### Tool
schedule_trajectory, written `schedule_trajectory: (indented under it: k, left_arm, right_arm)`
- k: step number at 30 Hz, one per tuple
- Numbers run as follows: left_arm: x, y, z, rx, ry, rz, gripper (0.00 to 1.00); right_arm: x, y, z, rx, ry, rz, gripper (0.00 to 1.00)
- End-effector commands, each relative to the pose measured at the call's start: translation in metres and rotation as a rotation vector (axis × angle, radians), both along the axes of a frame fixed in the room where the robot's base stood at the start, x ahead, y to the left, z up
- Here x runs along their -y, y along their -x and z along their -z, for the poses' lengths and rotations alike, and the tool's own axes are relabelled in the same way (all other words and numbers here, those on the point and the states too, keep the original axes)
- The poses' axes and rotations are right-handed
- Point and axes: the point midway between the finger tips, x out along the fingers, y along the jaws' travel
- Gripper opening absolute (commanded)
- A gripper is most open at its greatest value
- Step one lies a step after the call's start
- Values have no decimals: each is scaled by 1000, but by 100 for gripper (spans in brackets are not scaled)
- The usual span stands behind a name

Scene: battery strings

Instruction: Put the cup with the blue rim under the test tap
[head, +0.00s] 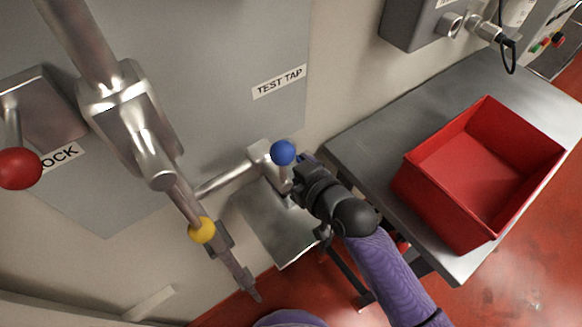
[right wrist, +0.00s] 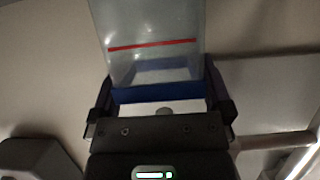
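In the right wrist view the clear cup (right wrist: 155,45), with a red line across its wall and a blue rim (right wrist: 155,95), sits between the two fingers of my right gripper (right wrist: 160,100). The gripper appears shut on it near the rim. In the head view my right gripper (head: 300,183) is right beside the tap with the blue ball (head: 283,152), below the TEST TAP label (head: 279,82). The cup is mostly or wholly hidden there by the gripper and tap. A metal shelf (head: 272,225) lies below the tap. My left gripper is not in view.
A thick steel pipe with a yellow ball (head: 202,230) hangs left of the tap. A red-ball lever (head: 18,168) is at far left. A red bin (head: 470,175) stands on a grey bench (head: 360,145) at right, close to my right arm.

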Motion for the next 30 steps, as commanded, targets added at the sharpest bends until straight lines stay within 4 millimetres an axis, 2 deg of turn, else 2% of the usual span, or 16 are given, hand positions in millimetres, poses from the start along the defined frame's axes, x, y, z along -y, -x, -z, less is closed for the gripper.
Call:
schedule_trajectory:
  k: [5,18,21,30]
  left_arm:
    - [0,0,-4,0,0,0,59]
    - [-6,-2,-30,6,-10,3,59]
    - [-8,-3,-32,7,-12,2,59]
    - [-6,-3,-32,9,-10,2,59]
  right_arm:
    - [4,4,-4,-1,1,1,100]
    - [54,74,-40,-4,3,-1,100]
    - [62,85,-45,-2,1,0,100]
    - [65,90,-48,-1,-1,0,100]
